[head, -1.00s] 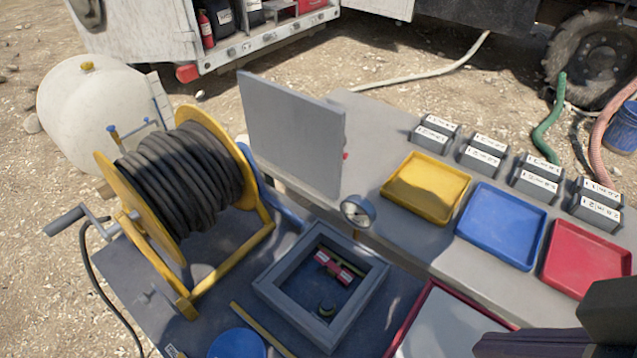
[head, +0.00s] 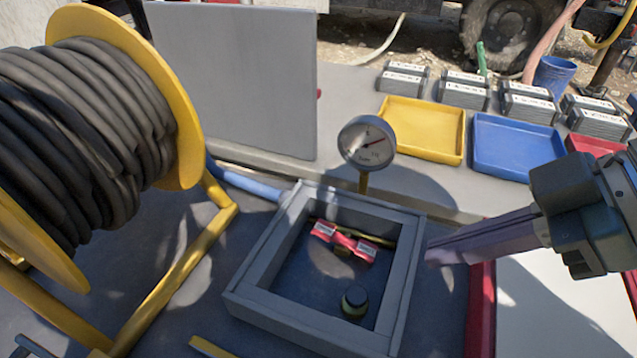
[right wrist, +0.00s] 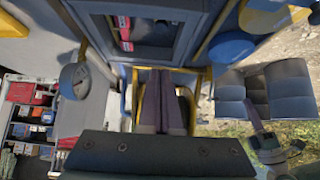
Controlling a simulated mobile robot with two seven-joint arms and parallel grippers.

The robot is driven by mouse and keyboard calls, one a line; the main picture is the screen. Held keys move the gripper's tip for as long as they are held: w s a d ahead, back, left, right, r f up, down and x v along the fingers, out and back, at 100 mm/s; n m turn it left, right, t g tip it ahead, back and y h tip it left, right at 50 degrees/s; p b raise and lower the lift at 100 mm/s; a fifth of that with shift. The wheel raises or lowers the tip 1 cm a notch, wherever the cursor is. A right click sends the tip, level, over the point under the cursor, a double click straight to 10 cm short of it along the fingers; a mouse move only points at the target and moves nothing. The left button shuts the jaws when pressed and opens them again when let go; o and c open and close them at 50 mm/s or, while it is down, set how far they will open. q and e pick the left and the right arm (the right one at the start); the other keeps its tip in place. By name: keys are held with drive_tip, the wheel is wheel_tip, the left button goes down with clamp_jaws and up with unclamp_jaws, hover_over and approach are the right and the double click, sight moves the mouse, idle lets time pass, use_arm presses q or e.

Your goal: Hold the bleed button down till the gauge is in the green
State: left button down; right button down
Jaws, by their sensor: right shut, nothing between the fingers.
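The bleed button appears to be the dark round knob with a yellowish ring (head: 354,302) inside the grey square frame (head: 262,270). The gauge (head: 367,142) stands on a yellow stem behind the frame, and also shows in the right wrist view (right wrist: 75,81). My right gripper (head: 428,252) is shut and empty, just right of the frame and apart from the button. Its fingers show in the right wrist view (right wrist: 161,73). What looks like my left gripper (right wrist: 260,126) is small there; its jaws are unclear.
Red labelled blocks (head: 343,242) sit inside the frame behind the button. A yellow hose reel (head: 185,110) fills the left. A grey upright panel (head: 235,80) stands behind. Yellow (head: 422,130) and blue (head: 515,148) trays lie at the back right. A red-edged white tray (head: 481,310) is at right.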

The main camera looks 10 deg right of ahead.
drive_tip(key=shift+f, duration=0.1)
idle(0.3)
drive_tip(key=b, duration=0.2)
hover_over(348, 291)
drive_tip(key=s+d, duration=0.2)
drive_tip(key=f, duration=0.7)
drive_tip(key=shift+w+f, duration=0.2)
drive_tip(key=shift+w, duration=0.05)
wheel_tip(348, 291, down, 3)
drive_tip(key=shift+f, duration=0.2)
drive_tip(key=shift+d+f, duration=0.1)
drive_tip(key=shift+f, duration=0.2)
